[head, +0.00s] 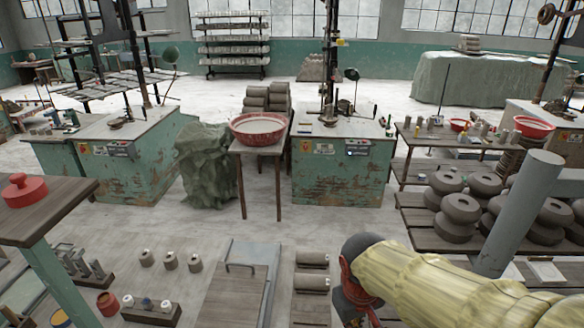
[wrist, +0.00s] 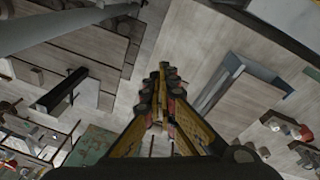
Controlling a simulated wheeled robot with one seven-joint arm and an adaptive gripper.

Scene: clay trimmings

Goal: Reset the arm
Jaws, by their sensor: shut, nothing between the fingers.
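My arm, in a pale yellow ribbed sleeve, reaches in from the lower right of the head view. Its dark wrist end points down, and the gripper is mostly cut off by the bottom edge there. In the wrist view my gripper (wrist: 168,78) shows its yellow and black fingers together, with nothing held between them. It hangs in the air above the floor and touches nothing that I can see.
A red bowl (head: 258,124) stands on a small table left of a green cabinet (head: 342,180). Grey rounded clay pieces (head: 460,210) fill a rack at right, close to a grey post (head: 518,215). A red lidded pot (head: 25,190) sits on a wooden tabletop at left. Open floor (head: 300,222) lies mid-view.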

